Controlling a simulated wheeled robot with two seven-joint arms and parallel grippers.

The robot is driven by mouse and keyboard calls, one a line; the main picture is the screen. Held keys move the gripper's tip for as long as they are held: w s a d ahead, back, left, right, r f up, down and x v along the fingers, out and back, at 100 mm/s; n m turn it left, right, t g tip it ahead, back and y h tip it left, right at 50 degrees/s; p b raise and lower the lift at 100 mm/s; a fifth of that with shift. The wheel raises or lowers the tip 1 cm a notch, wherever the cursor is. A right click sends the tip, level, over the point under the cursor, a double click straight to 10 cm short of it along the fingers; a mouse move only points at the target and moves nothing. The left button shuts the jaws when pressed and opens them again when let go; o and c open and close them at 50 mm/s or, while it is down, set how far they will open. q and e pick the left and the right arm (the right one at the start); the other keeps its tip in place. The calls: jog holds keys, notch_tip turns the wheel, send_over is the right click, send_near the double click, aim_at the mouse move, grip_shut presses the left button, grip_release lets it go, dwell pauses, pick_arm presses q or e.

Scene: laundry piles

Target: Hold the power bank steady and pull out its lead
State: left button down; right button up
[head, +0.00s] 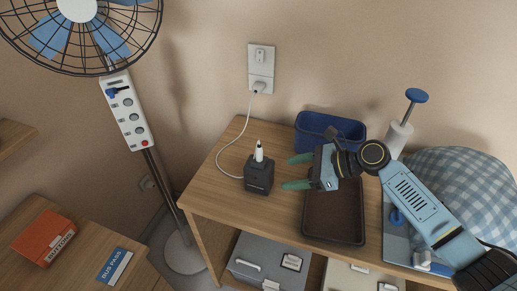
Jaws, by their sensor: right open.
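The power bank (258,181) looks to be the small dark block standing upright on the wooden shelf unit's top. A white plug-like piece (259,152) stands up from its upper face. A white lead (221,153) curves from the wall socket down to the block's left side; how it joins the block is too small to tell. My right gripper (296,172) is just right of the block, its green fingertips apart and pointing left toward it. The fingers are empty and appear clear of the block. My left gripper is not in view.
A brown tray (334,225) lies under my right gripper, with a blue bin (310,128) behind. The wall socket (261,69) is above. A checked cloth bundle (462,175) is at right. A fan and power strip (127,112) stand left. The wooden top (215,190) left of the block is clear.

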aim_at(273, 176)
jog(key=b+x, duration=0.4)
jog(key=x, duration=0.1)
jog(key=shift+s+a+f, duration=0.1)
jog(key=shift+f, duration=0.15)
jog(key=x, duration=0.2)
jog(key=shift+a, duration=0.5)
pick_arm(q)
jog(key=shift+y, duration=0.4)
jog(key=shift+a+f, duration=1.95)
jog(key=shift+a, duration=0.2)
pick_arm(e)
jog(key=shift+w+a+f, duration=0.35)
jog(key=shift+a, duration=0.2)
jog(key=c, duration=0.6)
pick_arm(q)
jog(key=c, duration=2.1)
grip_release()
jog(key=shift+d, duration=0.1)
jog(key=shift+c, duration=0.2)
